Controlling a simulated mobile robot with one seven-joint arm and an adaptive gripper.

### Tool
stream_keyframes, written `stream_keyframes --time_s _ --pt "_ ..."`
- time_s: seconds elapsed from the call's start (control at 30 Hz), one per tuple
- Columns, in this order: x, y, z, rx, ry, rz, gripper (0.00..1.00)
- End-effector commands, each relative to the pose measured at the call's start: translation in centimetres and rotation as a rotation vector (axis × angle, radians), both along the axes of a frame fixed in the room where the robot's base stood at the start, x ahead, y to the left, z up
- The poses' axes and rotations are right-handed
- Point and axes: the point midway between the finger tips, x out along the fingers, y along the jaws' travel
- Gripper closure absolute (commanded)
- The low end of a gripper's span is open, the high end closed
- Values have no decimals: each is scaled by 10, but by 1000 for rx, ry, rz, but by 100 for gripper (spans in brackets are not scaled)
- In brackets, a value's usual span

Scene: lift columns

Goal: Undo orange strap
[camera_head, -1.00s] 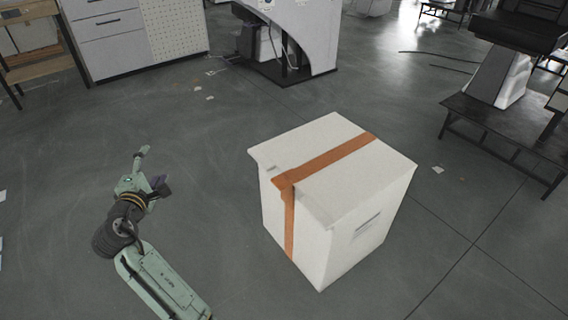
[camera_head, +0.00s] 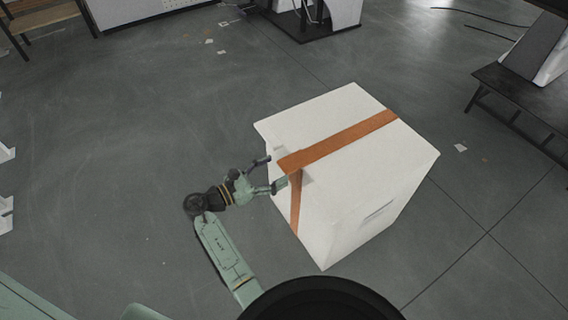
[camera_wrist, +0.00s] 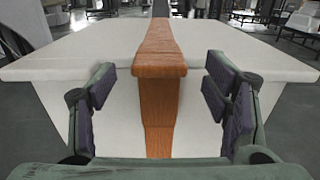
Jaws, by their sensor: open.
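A white box (camera_head: 345,112) stands on the floor with an orange strap (camera_head: 340,141) running over its lid and down its near-left side. In the wrist view the strap (camera_wrist: 158,48) runs along the lid of the box (camera_wrist: 90,45), then forms a protruding end at the lid's edge and hangs down the side. My gripper (camera_head: 276,173) is at the box's left edge, by the strap's bend. In the wrist view my open gripper (camera_wrist: 160,100) has one finger on each side of the strap, with gaps between. Nothing is held.
Grey floor (camera_head: 130,130) is clear left of the box. A dark bench or platform (camera_head: 515,105) stands at the right. A grey machine (camera_head: 310,15) and a cabinet stand at the back. Small paper scraps lie on the floor.

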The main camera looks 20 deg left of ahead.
Motion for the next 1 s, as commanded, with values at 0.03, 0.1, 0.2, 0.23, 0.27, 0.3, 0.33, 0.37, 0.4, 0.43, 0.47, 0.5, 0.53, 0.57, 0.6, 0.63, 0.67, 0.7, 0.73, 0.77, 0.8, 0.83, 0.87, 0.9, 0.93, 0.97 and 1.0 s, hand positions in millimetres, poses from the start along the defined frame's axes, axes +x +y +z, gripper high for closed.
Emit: stream_keyframes --time_s 0.03,0.1,0.2,0.23,0.27,0.3,0.33,0.37,0.4,0.43,0.47,0.5,0.53,0.57,0.6,0.63,0.67,0.7,0.73,0.77,0.8,0.83,0.87,0.9,0.93,0.97,1.0 --pt "7 -6 1 0 0 -3 30" --pt "15 -12 1 0 0 -2 30" --pt "24 -19 1 1 -1 -2 30" --pt "25 -20 1 1 -1 -1 30" --pt "27 -21 0 1 -1 0 30" --pt "28 -22 0 1 -1 1 30" --pt "29 -23 0 1 -1 1 30" --pt "30 -23 0 1 -1 1 30" --pt "30 -23 0 1 -1 1 30" --pt "30 -24 0 1 0 1 30" --pt "30 -24 0 1 0 1 30" --pt "30 -24 0 1 0 1 30" --pt "30 -24 0 1 0 1 30" --pt "30 -23 0 1 0 1 30" --pt "30 -23 0 1 0 1 30" --pt "30 -23 0 2 0 1 31" --pt "30 -23 0 2 0 1 33" --pt "30 -23 0 2 0 1 36" --pt "30 -23 0 2 0 1 38" --pt "30 -23 0 2 0 1 40" --pt "30 -23 0 2 0 1 43" --pt "30 -23 0 2 0 1 45" --pt "30 -23 0 2 0 1 47" --pt "30 -23 0 2 0 1 49" --pt "30 -23 0 2 0 1 51" --pt "30 -23 0 2 0 1 53" --pt "30 -23 0 2 0 1 56"
